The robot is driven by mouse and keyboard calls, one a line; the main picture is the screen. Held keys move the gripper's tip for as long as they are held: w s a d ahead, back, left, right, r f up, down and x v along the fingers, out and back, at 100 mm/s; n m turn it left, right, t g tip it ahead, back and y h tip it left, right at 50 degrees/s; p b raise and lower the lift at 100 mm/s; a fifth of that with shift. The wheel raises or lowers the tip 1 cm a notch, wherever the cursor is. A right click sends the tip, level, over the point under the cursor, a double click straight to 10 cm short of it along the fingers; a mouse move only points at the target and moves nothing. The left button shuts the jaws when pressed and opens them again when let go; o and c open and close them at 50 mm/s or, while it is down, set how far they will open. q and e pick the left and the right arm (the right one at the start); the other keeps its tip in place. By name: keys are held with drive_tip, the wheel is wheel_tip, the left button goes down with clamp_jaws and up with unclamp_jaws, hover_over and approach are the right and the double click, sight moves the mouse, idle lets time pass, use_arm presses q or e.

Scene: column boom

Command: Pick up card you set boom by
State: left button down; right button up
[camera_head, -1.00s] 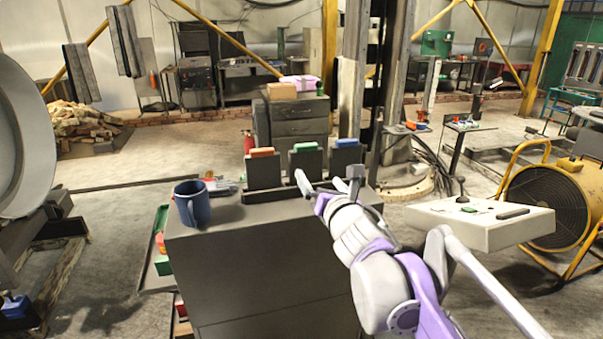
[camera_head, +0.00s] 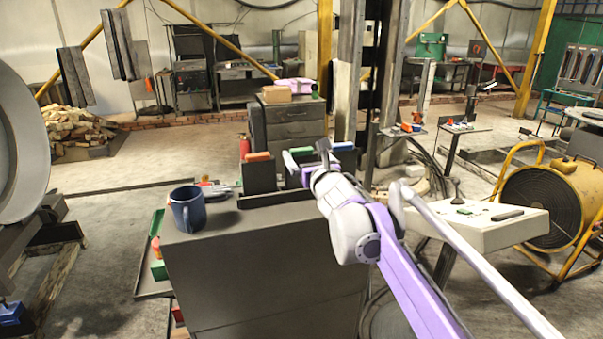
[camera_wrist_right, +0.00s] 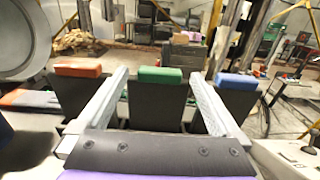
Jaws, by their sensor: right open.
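Three dark upright cards with coloured tops stand in a row in a dark rack (camera_head: 275,197) on a grey cabinet (camera_head: 262,245). They are the orange-topped card (camera_head: 258,157), the green-topped card (camera_head: 301,151) and the blue-topped card (camera_head: 344,147). My right gripper (camera_head: 307,158) is open and empty at the row. In the right wrist view, its fingers point forward on either side of the green-topped card (camera_wrist_right: 160,76), with the orange-topped card (camera_wrist_right: 77,71) left and the blue-topped card (camera_wrist_right: 236,81) right. I cannot tell whether the fingers touch it. My left gripper is not in view.
A blue mug (camera_head: 187,209) stands on the cabinet's left part. A pale control panel (camera_head: 478,222) with a small joystick is to the right, near my arm. A yellow fan (camera_head: 548,205) stands farther right. Open floor lies to the left.

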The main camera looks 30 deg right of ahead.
drive_tip(key=shift+w+d, duration=0.15)
drive_tip(key=shift+w, duration=0.5)
drive_tip(key=shift+s, duration=0.1)
drive_tip(key=shift+c, duration=0.7)
clamp_jaws()
